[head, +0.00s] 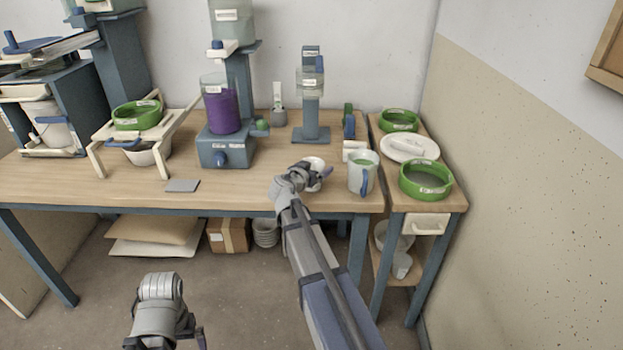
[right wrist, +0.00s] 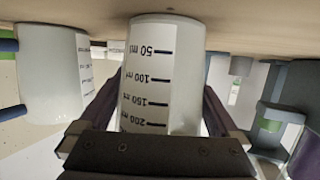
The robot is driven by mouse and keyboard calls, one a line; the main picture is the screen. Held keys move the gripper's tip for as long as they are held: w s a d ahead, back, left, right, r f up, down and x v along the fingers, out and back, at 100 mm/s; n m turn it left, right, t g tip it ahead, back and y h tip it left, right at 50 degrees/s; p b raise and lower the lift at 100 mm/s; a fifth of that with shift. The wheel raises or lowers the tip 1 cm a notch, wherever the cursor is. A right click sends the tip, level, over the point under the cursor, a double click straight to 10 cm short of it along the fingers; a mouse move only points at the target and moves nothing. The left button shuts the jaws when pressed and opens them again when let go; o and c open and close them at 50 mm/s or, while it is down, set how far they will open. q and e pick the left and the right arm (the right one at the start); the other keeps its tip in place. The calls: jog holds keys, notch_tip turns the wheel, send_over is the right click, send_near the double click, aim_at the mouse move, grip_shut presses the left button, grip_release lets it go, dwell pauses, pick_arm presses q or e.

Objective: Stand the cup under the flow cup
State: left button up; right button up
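The white cup (head: 314,166) stands upright near the front of the bench. In the right wrist view the cup (right wrist: 160,70) shows 50 to 200 ml marks, with its base by the tabletop at the top of the picture. My right gripper (head: 306,176) is at the cup, its fingers along both sides and seemingly against it; the fingertips are partly hidden. My left gripper (head: 166,342) is low in front of the bench, cut off by the picture's edge.
A mug (head: 362,173) with a blue handle stands close on the right. A white block (head: 354,151) is behind it. A purple-filled dispenser (head: 221,112) stands left of the flow stand. A grey tile (head: 182,186) lies near the front edge.

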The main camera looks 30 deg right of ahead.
jog(key=c, duration=0.9)
jog(key=shift+r, duration=0.1)
jog(key=shift+c, duration=0.2)
notch_tip(320, 180, up, 10)
jog(key=p, duration=1)
